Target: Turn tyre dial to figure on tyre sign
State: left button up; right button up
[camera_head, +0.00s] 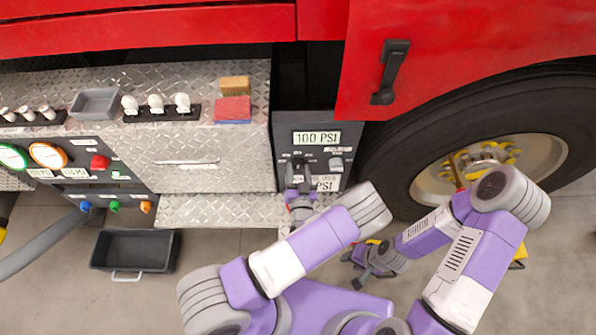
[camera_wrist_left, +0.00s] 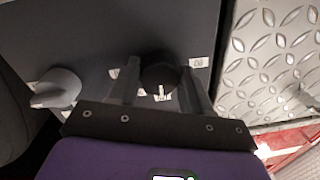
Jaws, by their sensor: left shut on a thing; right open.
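A dark panel stands beside the front tyre. It carries a display reading "100 PSI" (camera_head: 317,138) and, below it, a white sign ending in "PSI" (camera_head: 327,184), whose figure is hidden behind my gripper. My left gripper (camera_head: 299,170) is at the panel's left side. In the left wrist view its fingers (camera_wrist_left: 158,88) are shut on a round black dial (camera_wrist_left: 158,70) with a white mark. A grey knob (camera_wrist_left: 58,88) sits apart to the left there; it shows in the head view (camera_head: 337,163) right of my gripper. My right gripper (camera_head: 362,268) is open and empty, low over the floor.
The large tyre (camera_head: 385,165) is close right of the panel. Diamond-plate boxes (camera_head: 190,160) with bulbs, a sponge and a grey tray (camera_head: 95,103) lie left. A black bin (camera_head: 133,250) stands on the floor. A red door with a black handle (camera_head: 390,72) hangs above.

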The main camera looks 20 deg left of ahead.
pick_arm(q)
jog(key=m+b, duration=0.1)
jog(key=m, duration=0.3)
jog(key=shift+a+f, duration=0.1)
jog(key=shift+s+a+m+t+b, duration=0.1)
jog(key=shift+m+t+b, duration=0.4)
jog(key=shift+m, duration=1.8)
jog(key=o, duration=1.1)
jog(key=shift+c, duration=0.2)
jog(key=p+v, duration=0.1)
jog(key=v, duration=0.6)
jog(key=shift+s+r, duration=0.25)
jog(key=shift+s, duration=0.05)
